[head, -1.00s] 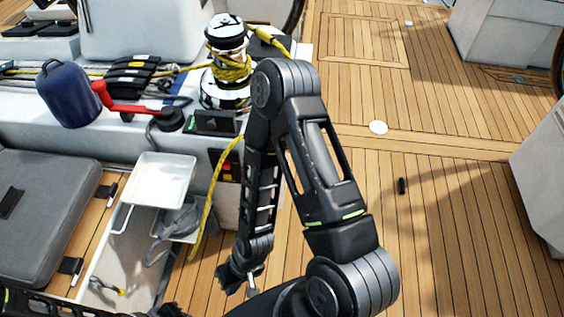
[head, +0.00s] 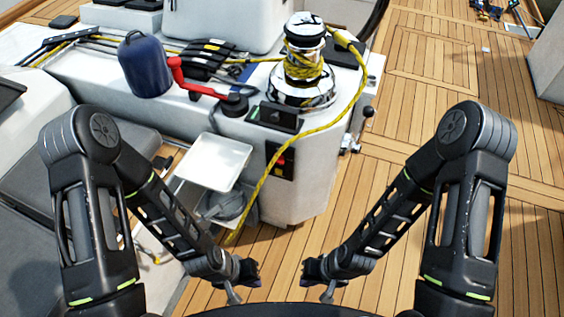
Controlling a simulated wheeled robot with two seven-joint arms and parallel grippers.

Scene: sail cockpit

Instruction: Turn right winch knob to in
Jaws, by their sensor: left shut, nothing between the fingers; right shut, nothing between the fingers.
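A chrome winch (head: 303,60) wrapped with yellow rope stands on the white console (head: 300,200), in the upper middle of the head view. A small black control box (head: 276,117) sits on the console in front of the winch. A panel with a red part (head: 279,160) is on the console's front face. I cannot tell which part is the winch knob or how it is turned. My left gripper (head: 244,276) and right gripper (head: 317,274) are low in front of the console, apart from it, shut and empty.
A blue canister (head: 146,66), a red handle (head: 196,88) and a black block (head: 205,53) are on the console left of the winch. A white tray (head: 214,162) sticks out lower left. Yellow rope hangs down the front. The wooden deck (head: 440,75) at right is mostly clear.

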